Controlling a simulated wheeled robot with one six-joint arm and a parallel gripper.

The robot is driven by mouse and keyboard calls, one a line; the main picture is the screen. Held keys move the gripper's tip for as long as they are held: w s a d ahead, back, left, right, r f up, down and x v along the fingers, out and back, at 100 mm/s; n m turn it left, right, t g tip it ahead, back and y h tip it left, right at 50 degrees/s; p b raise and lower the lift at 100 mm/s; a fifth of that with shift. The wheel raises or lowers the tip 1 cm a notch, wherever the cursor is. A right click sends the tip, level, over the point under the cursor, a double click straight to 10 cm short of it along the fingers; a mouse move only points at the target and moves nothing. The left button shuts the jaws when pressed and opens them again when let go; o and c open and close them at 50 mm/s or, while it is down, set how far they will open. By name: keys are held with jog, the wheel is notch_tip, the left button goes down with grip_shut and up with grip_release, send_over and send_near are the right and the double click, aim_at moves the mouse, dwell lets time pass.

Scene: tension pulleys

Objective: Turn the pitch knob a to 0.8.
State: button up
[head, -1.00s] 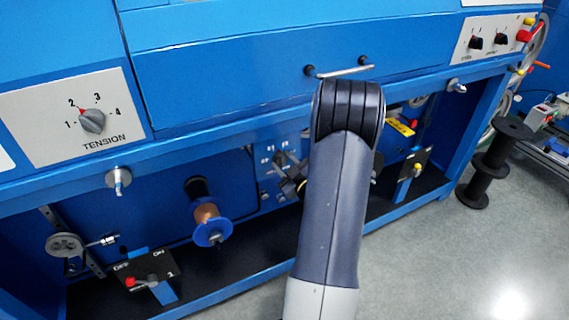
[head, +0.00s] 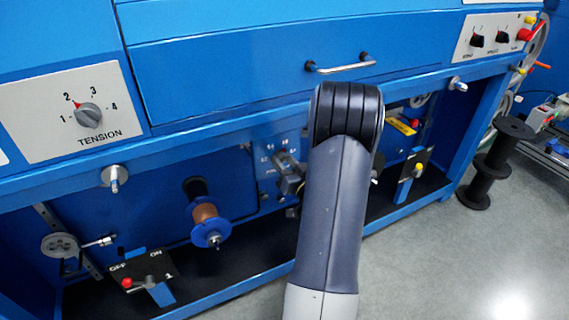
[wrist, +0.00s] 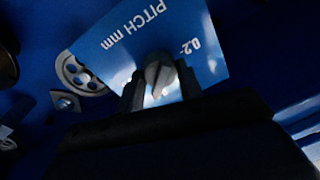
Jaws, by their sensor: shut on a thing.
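The pitch knob (wrist: 160,70) is a grey knob on a light blue panel (wrist: 130,40) marked "PITCH mm", which appears upside down in the wrist view. A "0.2" mark shows to the right of the knob. My gripper (wrist: 160,88) is shut on the knob, with one finger on either side of it. In the head view the small pitch panel (head: 268,170) sits below the blue ledge, and my gripper (head: 290,183) is at it, partly hidden by my arm. The knob's pointer setting cannot be read.
A tension dial (head: 88,115) is at the left, pointing near 2. A copper spool (head: 206,222) and an OFF/ON lever plate (head: 142,275) lie left of my arm. A drawer handle (head: 340,66) is above it. Black spools (head: 495,165) stand on the floor at right.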

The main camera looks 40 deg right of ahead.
jog(key=m, duration=0.5)
jog(key=shift+f+h, duration=0.1)
jog(key=shift+h, duration=0.3)
jog(key=shift+m, duration=1.9)
jog(key=o, duration=1)
jog(key=shift+s, duration=0.1)
jog(key=p+v, duration=0.1)
jog(key=v, duration=0.9)
jog(key=shift+s+a, duration=0.25)
jog(key=shift+s, duration=0.05)
jog(key=shift+f, duration=0.1)
